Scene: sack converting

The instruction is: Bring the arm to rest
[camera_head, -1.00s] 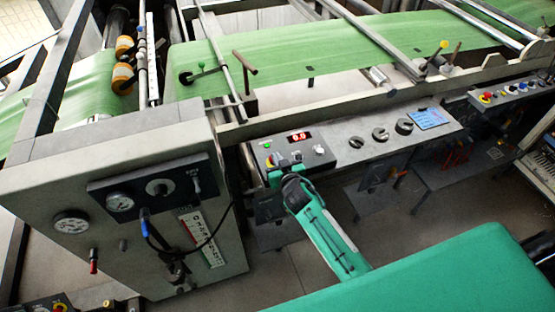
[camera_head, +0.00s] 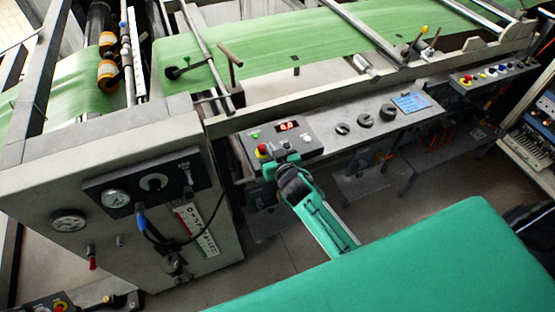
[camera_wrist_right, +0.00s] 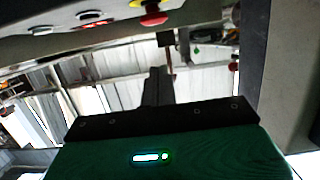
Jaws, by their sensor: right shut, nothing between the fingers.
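My right arm (camera_head: 325,222) is green and reaches up from the lower right in the head view. My right gripper (camera_head: 281,158) is at the front edge of the control panel (camera_head: 340,118), close to the red button (camera_head: 263,149). Whether it touches the panel cannot be told. In the right wrist view the dark fingers (camera_wrist_right: 157,84) are together and hold nothing. The red button (camera_wrist_right: 152,19) shows above them there, apart from the fingertips. My left gripper is not in view.
The panel has a lit red display (camera_head: 287,126), several black knobs and a blue label (camera_head: 410,102). A grey cabinet with gauges (camera_head: 116,198) stands to the left. Green sheet (camera_head: 290,62) runs behind on rollers. Open floor (camera_head: 400,205) lies in front of the panel.

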